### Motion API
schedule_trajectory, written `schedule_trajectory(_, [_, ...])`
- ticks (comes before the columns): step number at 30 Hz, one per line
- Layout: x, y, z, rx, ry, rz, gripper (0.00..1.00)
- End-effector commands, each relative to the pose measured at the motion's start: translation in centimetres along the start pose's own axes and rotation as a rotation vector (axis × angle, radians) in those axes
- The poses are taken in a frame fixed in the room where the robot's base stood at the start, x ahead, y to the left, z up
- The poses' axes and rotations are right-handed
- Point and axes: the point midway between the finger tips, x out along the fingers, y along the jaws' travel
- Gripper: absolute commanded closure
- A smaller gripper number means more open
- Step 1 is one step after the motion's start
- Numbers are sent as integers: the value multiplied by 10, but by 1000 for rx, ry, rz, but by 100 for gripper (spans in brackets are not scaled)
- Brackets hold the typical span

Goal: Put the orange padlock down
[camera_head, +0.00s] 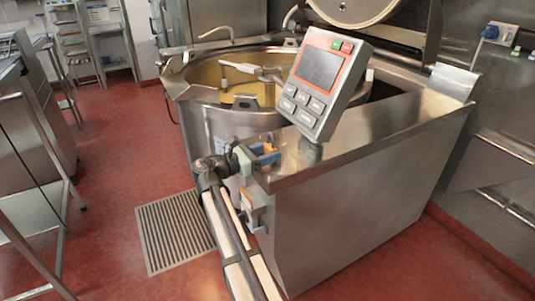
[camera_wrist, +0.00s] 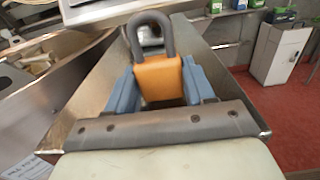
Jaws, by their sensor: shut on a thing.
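The orange padlock (camera_wrist: 160,78) with its dark grey shackle shows in the middle of the wrist view. The blue fingers of my gripper (camera_wrist: 161,88) stand on both sides of its body and are shut on it. The shackle points away from my gripper. In the head view my gripper (camera_head: 266,155) is at the near left corner of the steel kettle housing, and a small part of the padlock (camera_head: 268,147) shows there. I cannot tell whether the padlock touches the steel top (camera_head: 350,140).
A control panel (camera_head: 320,80) with a screen and buttons rises over the steel top, close behind my gripper. The round kettle (camera_head: 215,105) stands to the left, with its lid (camera_head: 350,8) raised. A small grey box (camera_head: 254,207) is on the housing's side below my gripper. A floor grate (camera_head: 175,232) lies left.

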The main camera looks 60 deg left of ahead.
Motion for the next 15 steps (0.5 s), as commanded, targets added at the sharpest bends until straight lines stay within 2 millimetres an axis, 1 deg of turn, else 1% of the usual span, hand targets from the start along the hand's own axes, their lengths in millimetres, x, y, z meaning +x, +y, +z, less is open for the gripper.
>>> schedule_trajectory(2, [0, 0, -4, 1, -1, 0, 78])
schedule_trajectory(13, [0, 0, -7, 1, 0, 0, 78])
schedule_trajectory(14, [0, 0, -7, 1, 0, 0, 45])
schedule_trajectory(15, [0, 0, -7, 1, 0, 0, 41])
